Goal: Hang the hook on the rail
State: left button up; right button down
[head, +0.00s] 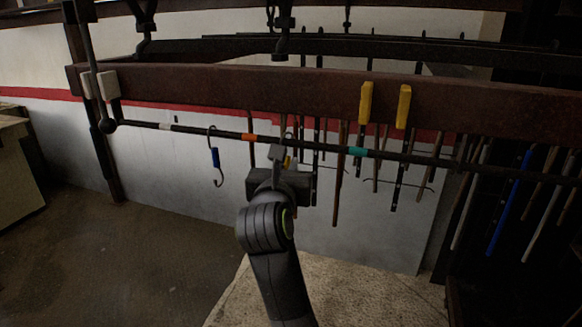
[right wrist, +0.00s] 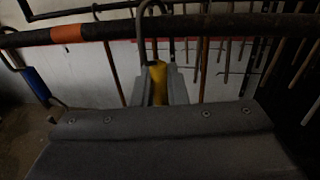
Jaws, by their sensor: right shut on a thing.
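The rail (head: 310,146) is a thin dark bar sloping gently down to the right, with white, orange and teal bands; it crosses the top of the right wrist view (right wrist: 215,25). My right gripper (head: 277,158) is just below it, between the orange and teal bands, seen from behind. In the right wrist view its fingers (right wrist: 160,88) are shut on the yellow grip of a hook (right wrist: 159,84). The hook's metal bend (right wrist: 151,8) rises to rail height; I cannot tell whether it is over the rail or beside it. My left gripper is not in view.
A blue-gripped hook (head: 215,158) hangs on the rail left of the orange band (head: 249,137). A thick brown beam (head: 230,92) with two yellow blocks runs above the rail. Several long tools (head: 340,175) hang behind. The rail near the teal band (head: 357,151) looks clear.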

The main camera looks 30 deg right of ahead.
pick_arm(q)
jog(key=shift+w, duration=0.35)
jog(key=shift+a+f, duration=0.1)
pick_arm(e)
jog(key=shift+f, duration=0.2)
jog(key=c, duration=1.4)
grip_release()
jog(key=shift+o, duration=0.2)
jog(key=shift+a, duration=0.1)
